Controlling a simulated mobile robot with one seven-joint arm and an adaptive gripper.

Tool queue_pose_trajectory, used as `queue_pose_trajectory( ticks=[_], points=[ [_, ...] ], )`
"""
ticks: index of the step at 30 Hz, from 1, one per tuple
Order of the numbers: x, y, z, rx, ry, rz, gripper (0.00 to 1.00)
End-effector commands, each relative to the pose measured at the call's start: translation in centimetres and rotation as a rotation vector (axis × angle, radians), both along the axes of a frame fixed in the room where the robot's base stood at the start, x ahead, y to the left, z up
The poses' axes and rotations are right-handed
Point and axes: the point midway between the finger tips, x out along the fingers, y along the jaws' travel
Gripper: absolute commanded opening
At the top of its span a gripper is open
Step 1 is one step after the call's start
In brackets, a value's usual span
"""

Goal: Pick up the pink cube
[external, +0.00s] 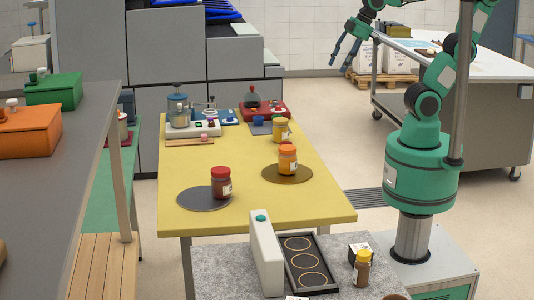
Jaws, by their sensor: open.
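My gripper (342,58) hangs in the air at the top of the picture, right of the grey cabinets and beyond the far right end of the yellow table (200,218). Its fingers are apart and point down, with nothing seen between them.
A grey counter (215,272) in front holds a white upright box (265,254) and a dark tray (325,282).

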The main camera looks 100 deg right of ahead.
Motion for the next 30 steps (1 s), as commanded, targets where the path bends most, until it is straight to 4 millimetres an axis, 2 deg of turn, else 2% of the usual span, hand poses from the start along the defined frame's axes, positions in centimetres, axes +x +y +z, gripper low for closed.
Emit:
queue_pose_trajectory(
  ticks=[1,7,14,23,30],
  points=[
    [1.3,-0.3,0.4,0.000,0.008,-0.001,0.44],
    [6.1,-1.6,1.6,-0.005,0.029,-0.001,0.44],
    [11.9,-3.4,2.1,-0.007,0.049,0.001,0.44],
    [19.3,-6.5,1.5,-0.010,0.077,0.002,0.44],
    [25.2,-9.4,0.0,-0.010,0.099,0.000,0.44]
  ],
)
